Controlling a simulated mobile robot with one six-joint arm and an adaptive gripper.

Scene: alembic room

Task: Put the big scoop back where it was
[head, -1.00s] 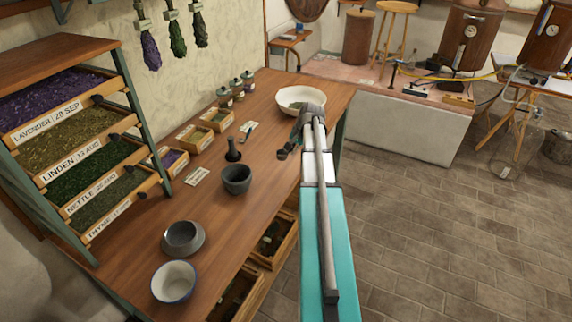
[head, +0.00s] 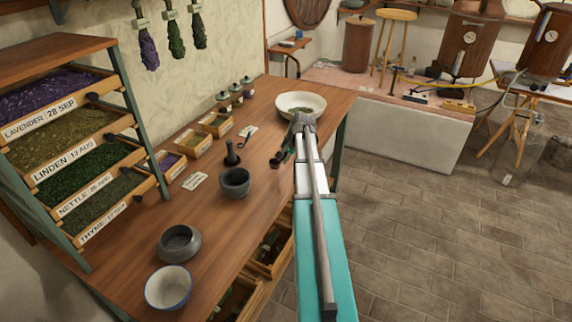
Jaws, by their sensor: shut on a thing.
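My arm reaches over the right edge of the wooden bench (head: 215,215), and my gripper (head: 279,159) is low over the bench, to the right of the grey mortar (head: 234,184). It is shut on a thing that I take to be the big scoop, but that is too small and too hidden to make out. A small utensil (head: 243,138) lies on the bench near the small herb boxes; I cannot tell its kind. A wide white bowl (head: 300,102) with a little green matter in it stands just beyond my wrist.
A drying rack (head: 80,150) with labelled herb drawers stands at the left. A pestle (head: 231,153), a grey sieve-like vessel (head: 179,243) and a white bowl with a blue rim (head: 168,288) stand on the bench. Several lidded jars (head: 236,92) stand at the back.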

